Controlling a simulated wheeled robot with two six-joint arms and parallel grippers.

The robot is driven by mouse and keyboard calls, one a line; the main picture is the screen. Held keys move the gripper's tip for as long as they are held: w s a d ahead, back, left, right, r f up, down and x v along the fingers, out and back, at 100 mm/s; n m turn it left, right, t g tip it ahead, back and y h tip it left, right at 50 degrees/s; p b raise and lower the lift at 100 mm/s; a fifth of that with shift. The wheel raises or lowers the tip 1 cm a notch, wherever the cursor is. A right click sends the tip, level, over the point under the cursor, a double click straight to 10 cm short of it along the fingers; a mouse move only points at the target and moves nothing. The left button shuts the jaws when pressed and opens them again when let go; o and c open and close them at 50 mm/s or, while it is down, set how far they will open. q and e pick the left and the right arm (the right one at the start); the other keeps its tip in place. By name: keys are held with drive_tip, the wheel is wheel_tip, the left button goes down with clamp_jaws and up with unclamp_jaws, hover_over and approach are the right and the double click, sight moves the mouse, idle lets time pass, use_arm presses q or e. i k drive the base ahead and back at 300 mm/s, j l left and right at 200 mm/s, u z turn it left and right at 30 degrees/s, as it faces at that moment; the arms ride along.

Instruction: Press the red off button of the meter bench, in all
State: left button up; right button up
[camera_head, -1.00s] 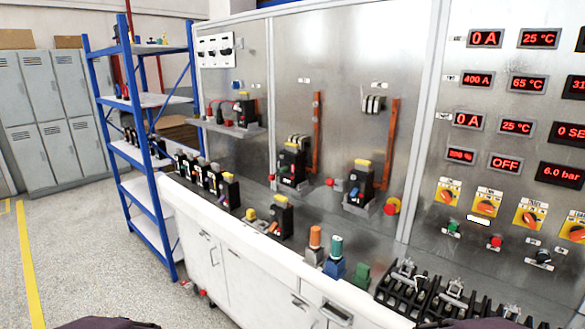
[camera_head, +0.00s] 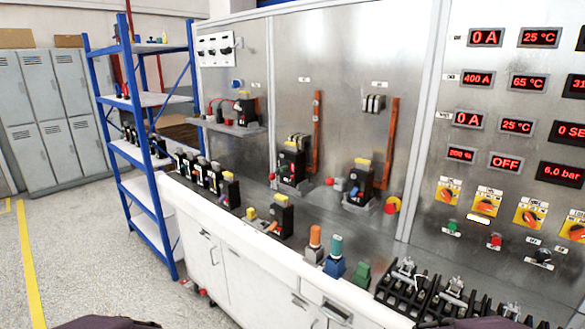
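The meter bench's panel stands at the right with several red displays, one of which reads OFF (camera_head: 505,162). Below the displays is a row of yellow and orange rotary switches (camera_head: 487,204). A small red button (camera_head: 495,240) sits under them, with a green button (camera_head: 452,226) to its left. Neither gripper is in view; only dark shapes, likely my own arms, show at the bottom edge.
A white bench (camera_head: 240,244) with drawers runs along the panels and carries several breakers (camera_head: 282,216). Black clamp fixtures (camera_head: 404,284) stand at its near right. A blue shelf rack (camera_head: 155,215) and grey lockers (camera_head: 50,100) are at the left. The floor (camera_head: 95,260) there is clear.

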sight(496, 240)
drive_tip(key=z, duration=1.5)
